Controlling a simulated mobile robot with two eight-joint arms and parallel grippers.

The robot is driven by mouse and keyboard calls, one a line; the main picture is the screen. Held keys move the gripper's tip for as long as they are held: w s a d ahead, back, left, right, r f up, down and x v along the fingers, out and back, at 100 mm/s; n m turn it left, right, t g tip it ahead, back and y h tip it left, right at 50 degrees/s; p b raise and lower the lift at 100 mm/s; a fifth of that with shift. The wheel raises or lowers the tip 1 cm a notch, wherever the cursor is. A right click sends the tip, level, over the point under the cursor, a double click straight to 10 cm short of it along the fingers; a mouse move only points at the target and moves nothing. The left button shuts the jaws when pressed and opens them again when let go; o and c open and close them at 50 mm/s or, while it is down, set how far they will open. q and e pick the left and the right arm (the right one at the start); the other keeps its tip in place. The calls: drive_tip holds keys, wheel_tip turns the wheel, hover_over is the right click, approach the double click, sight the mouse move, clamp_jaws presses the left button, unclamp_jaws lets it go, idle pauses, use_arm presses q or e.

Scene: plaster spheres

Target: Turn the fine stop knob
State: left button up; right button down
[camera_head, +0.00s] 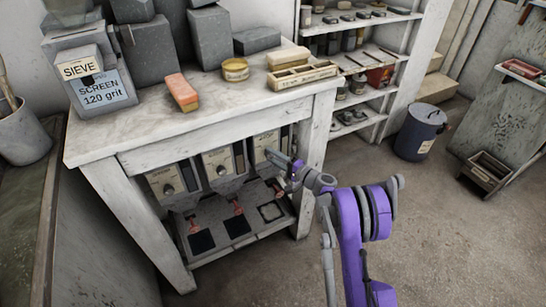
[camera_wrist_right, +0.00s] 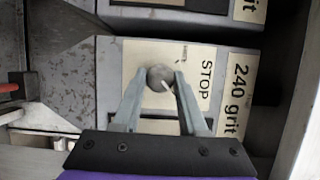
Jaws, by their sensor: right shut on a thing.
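The stop knob (camera_wrist_right: 160,78) is a round grey knob with a pale pointer, on a cream plate marked STOP, beside a "240 grit" label (camera_wrist_right: 240,85) in the right wrist view. My right gripper (camera_wrist_right: 162,80) has its two fingers on either side of the knob and is shut on it. In the head view my right gripper (camera_head: 283,166) is at the rightmost dispenser (camera_head: 268,146) under the table, and it hides that knob. Two other dispensers with dark knobs show, a left one (camera_head: 167,187) and a middle one (camera_head: 220,168). My left gripper is not in view.
A dark bin (camera_head: 418,132) stands right; the floor in front is clear.

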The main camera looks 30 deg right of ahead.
drive_tip(key=shift+c, duration=2.2)
unclamp_jaws()
drive_tip(key=shift+s, duration=0.1)
drive_tip(key=v, duration=1)
drive_tip(key=shift+s, duration=0.35)
drive_tip(key=shift+d, duration=0.1)
